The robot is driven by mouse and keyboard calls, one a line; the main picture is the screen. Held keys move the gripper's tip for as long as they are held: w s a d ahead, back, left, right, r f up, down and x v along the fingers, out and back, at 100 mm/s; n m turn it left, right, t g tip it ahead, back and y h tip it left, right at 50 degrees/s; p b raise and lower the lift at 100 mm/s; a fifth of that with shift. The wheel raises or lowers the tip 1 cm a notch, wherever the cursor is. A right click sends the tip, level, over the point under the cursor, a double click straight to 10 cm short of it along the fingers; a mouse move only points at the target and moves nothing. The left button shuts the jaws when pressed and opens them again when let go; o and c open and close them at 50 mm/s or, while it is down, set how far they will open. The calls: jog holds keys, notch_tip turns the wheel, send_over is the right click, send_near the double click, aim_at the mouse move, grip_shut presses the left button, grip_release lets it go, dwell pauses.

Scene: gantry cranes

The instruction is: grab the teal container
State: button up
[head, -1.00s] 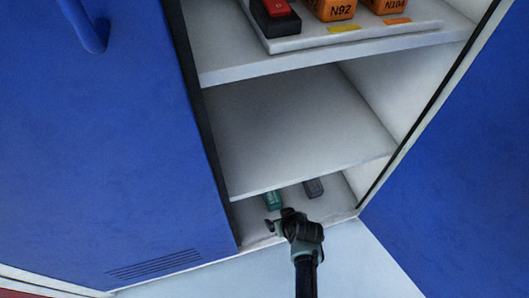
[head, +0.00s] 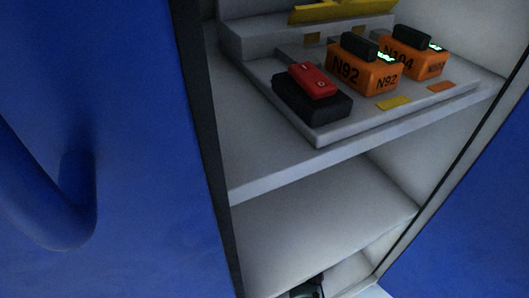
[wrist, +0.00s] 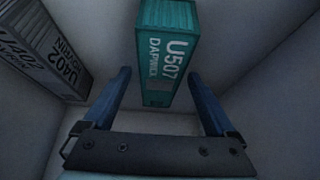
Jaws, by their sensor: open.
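The teal container (wrist: 168,45), marked U507, stands in the wrist view at the upper middle, inside the bottom of the cabinet. My gripper (wrist: 158,98) is open, with one blue finger on each side of the container's near end. I cannot tell whether either finger touches it. In the head view only a dark part of my arm shows at the bottom edge; the container and fingers are hidden there.
A grey container (wrist: 42,45), marked U402, is to the left in the wrist view. Pale cabinet walls surround both. In the head view, the upper shelf (head: 330,165) bears orange units (head: 365,70) and a red-topped black block (head: 312,92). A blue door (head: 110,120) is at the left.

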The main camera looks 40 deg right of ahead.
jog(key=shift+b+x, duration=0.35)
jog(key=shift+x, duration=0.55)
jog(key=shift+r, duration=0.1)
jog(key=shift+s, duration=0.1)
grip_shut()
